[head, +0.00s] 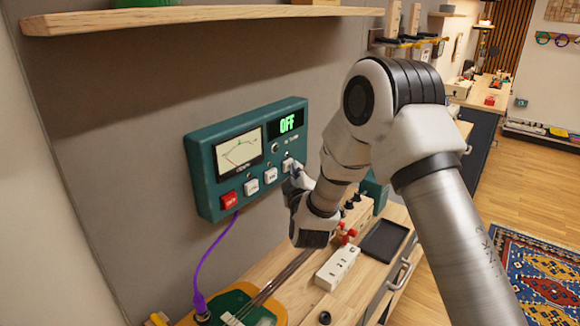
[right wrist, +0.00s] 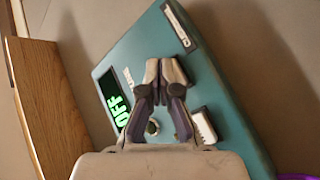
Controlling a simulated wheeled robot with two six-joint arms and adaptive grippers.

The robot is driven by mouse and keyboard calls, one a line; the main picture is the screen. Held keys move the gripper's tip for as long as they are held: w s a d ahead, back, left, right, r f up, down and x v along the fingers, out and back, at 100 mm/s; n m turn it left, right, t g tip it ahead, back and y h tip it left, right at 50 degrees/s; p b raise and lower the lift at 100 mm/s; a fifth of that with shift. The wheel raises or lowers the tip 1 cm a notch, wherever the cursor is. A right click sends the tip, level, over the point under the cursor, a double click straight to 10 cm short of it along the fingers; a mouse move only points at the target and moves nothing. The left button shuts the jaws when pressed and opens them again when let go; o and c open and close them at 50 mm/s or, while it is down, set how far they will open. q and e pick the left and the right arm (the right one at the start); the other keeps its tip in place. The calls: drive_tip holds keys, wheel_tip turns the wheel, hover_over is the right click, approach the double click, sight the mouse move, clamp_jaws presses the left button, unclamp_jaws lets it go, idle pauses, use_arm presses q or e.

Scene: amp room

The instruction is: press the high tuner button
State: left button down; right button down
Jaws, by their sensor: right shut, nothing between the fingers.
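The teal tuner box (head: 232,183) is on the wall, with a needle dial (head: 240,152) and a green display (head: 287,123) reading OFF. Along its lower edge are a red button (head: 229,200) and white buttons; their labels are too small to read. The rightmost white button (head: 287,161) is beside the tips of my right gripper (head: 293,171). In the right wrist view my right gripper (right wrist: 160,70) is shut and empty in front of the box face. A white button (right wrist: 204,126) shows right of the fingers. Contact cannot be told. My left gripper is out of view.
A wooden shelf (head: 190,18) runs above the box. A purple cable (head: 205,262) hangs from the box.

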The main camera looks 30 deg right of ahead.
drive_tip(key=shift+w, duration=0.1)
idle(0.5)
drive_tip(key=shift+s+d, duration=0.25)
drive_tip(key=shift+s, duration=0.55)
drive_tip(key=s, duration=0.1)
drive_tip(key=s+d, duration=0.1)
drive_tip(key=s, duration=0.1)
drive_tip(key=s+d, duration=0.1)
drive_tip(key=shift+s, duration=0.3)
drive_tip(key=shift+f, duration=0.1)
idle(0.4)
